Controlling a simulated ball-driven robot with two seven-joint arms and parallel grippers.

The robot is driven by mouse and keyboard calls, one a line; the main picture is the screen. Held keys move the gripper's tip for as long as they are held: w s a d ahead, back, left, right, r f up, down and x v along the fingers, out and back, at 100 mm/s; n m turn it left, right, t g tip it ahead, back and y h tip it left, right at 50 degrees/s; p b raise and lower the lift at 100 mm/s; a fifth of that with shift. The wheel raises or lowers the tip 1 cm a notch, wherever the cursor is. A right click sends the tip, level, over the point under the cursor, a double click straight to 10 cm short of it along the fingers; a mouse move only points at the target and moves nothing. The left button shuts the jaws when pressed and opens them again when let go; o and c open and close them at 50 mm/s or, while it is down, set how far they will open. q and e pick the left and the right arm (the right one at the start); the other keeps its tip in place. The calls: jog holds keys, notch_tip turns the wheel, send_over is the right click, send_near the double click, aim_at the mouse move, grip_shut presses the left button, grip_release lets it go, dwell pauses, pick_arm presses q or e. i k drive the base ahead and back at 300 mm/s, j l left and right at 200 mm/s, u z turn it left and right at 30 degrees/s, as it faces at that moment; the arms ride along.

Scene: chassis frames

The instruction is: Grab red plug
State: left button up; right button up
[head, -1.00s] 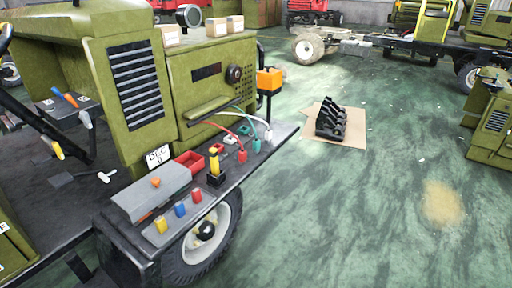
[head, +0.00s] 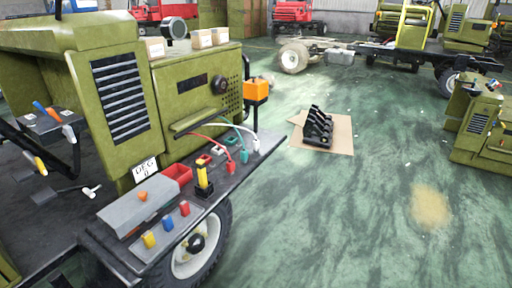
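A red plug (head: 229,166) sits at the end of a red cable on the dark side shelf (head: 262,155) of the green vehicle (head: 150,100). A green plug (head: 244,156) and a white plug (head: 256,145) on their own cables are to its right. Whether the red plug is seated in anything cannot be told. Neither of my grippers shows in the head view.
On the shelf are a red bin (head: 178,173), a yellow-and-black upright tool (head: 203,178), a grey box (head: 137,209) and yellow, blue and red knobs (head: 167,222). An orange box (head: 256,91) juts from the vehicle's corner. Black parts lie on cardboard (head: 340,135). Floor to the right is open.

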aim_at(230, 166)
jog(key=i+l+u, duration=0.1)
jog(key=u, duration=0.95)
jog(key=i+l+u, duration=0.1)
jog(key=l+u, duration=0.65)
jog(key=l, duration=0.25)
jog(key=l+u, duration=0.4)
jog(key=l, duration=0.15)
